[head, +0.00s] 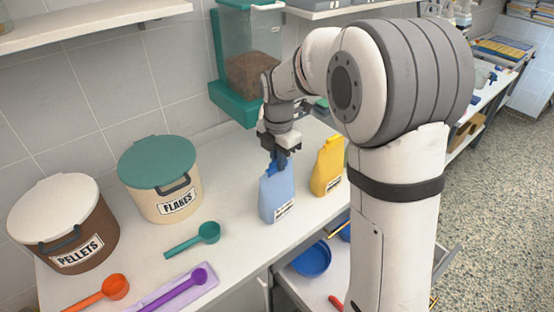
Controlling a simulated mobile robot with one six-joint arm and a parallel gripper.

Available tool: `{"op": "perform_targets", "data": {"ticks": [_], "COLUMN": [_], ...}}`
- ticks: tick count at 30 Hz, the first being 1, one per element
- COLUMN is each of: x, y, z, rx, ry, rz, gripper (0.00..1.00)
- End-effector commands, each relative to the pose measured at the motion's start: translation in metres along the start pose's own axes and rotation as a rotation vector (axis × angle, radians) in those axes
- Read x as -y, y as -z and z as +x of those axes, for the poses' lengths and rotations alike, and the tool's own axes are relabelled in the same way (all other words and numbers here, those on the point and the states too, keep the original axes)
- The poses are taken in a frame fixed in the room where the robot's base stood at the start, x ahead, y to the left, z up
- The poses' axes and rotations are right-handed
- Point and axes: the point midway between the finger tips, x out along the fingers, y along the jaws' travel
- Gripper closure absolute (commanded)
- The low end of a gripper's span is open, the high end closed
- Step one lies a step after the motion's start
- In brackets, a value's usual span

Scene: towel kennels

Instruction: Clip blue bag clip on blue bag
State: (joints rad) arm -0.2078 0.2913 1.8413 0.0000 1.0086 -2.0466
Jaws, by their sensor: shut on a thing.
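The blue bag (277,197) stands upright on the white counter, with a white label near its bottom. My gripper (280,158) points down at the top of the blue bag. It is shut on a small darker blue piece, the blue bag clip (272,167), right at the bag's upper edge. The fingers partly cover the clip and the bag's top, so I cannot tell whether the clip grips the bag.
A yellow bag (328,167) stands close to the right. A teal scoop (205,236), purple scoop (185,287) and orange scoop (112,289) lie left. Tubs of flakes (165,195) and pellets (85,235) stand behind them. A teal dispenser (225,95) stands at the back.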

Motion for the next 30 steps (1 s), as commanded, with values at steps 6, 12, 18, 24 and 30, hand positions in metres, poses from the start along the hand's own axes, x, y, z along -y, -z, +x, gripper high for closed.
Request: {"op": "perform_targets", "data": {"ticks": [6,12,18,24,30], "x": [0.0000,0.0001,0.0001,0.0001,0.0001], "y": [0.0000,0.0000,0.0000,-0.0001,-0.0001], "z": [0.0010,0.0009,0.0009,0.0009,0.0009], "rx": [0.000,0.000,0.000,0.000,0.000], "ry": [0.000,0.000,0.000,0.000,0.000], "rz": [0.000,0.000,0.000,0.000,0.000], "gripper": [1.00,0.87,0.71,0.64,0.51]}}
